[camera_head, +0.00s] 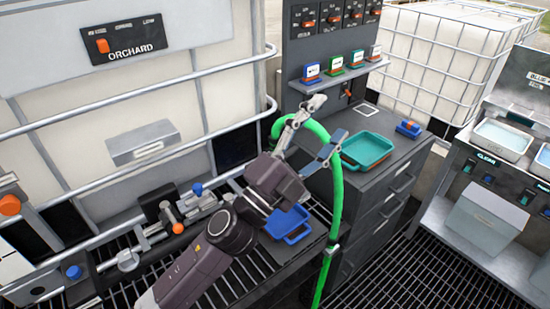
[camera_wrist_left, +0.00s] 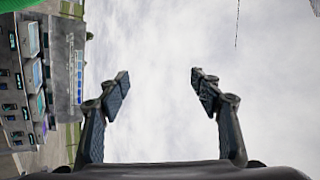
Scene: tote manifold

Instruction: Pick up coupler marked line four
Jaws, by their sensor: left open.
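Several small coloured pieces with pale labels stand in a row on a grey shelf (camera_head: 345,75): a blue one (camera_head: 312,72), two green ones (camera_head: 335,65) and a red one (camera_head: 374,52). Their labels are too small to read, so I cannot tell which piece, if any, is the line four coupler. My left gripper (camera_head: 322,125) is raised in front of the cabinet, below the shelf and apart from it. Its fingers are spread and empty, as the left wrist view (camera_wrist_left: 160,88) also shows. My right gripper is not in view.
A green hose (camera_head: 337,200) hangs close beside my left gripper. A teal tray (camera_head: 367,150) and a small blue item (camera_head: 409,128) sit on the grey cabinet. A blue tray (camera_head: 287,222) lies below my gripper. A pipe with valves (camera_head: 170,215) runs along the left.

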